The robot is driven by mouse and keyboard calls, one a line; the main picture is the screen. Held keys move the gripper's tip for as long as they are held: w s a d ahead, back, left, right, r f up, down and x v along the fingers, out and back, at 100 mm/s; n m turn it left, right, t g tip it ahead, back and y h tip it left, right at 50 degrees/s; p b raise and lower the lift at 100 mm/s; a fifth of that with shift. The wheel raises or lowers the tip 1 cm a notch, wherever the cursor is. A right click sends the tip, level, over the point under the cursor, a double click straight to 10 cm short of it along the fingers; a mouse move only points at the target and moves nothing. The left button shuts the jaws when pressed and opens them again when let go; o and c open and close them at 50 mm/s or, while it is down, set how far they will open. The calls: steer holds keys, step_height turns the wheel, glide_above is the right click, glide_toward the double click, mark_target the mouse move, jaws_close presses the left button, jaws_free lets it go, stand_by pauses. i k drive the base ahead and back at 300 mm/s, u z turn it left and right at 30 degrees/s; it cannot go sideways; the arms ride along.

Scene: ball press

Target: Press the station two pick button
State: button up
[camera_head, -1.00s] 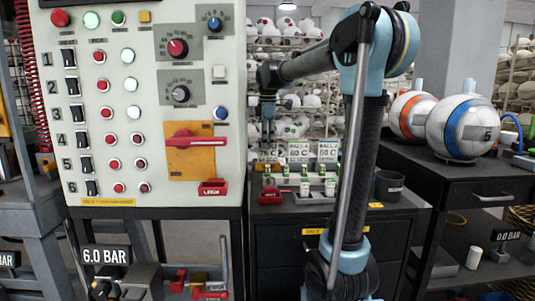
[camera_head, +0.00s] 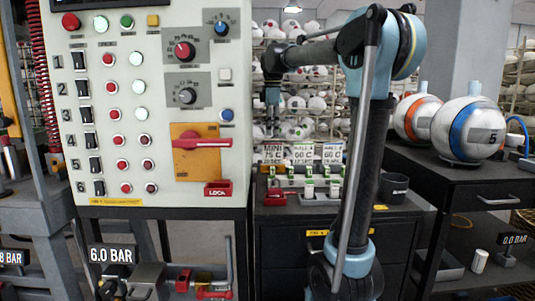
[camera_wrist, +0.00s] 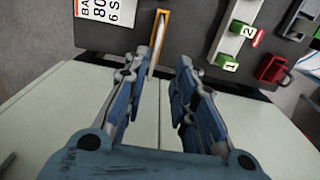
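The white control panel (camera_head: 215,150) stands at left in the head view, with rows numbered 1 to 6. Row 2 has a black switch (camera_head: 83,88), a red button (camera_head: 111,87) and a pale lit button (camera_head: 139,87). None has a readable "pick" label. In the wrist view a green block marked 2 (camera_wrist: 248,31) sits on a pale strip at upper right, beyond a green block marked 1 (camera_wrist: 231,66). My gripper (camera_wrist: 167,62) is open and empty, left of both blocks and apart from them. In the head view my gripper (camera_head: 272,112) hangs right of the panel, small and dark.
Temperature signs (camera_head: 302,153) stand behind the green blocks on a dark cabinet (camera_head: 285,222). A black cup (camera_head: 394,188) is right of them. Two balls, one with a blue stripe (camera_head: 467,130), sit on the right table. An orange-framed slot (camera_wrist: 158,30) lies ahead of my gripper.

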mark_target(110, 87)
steer(key=k, duration=1)
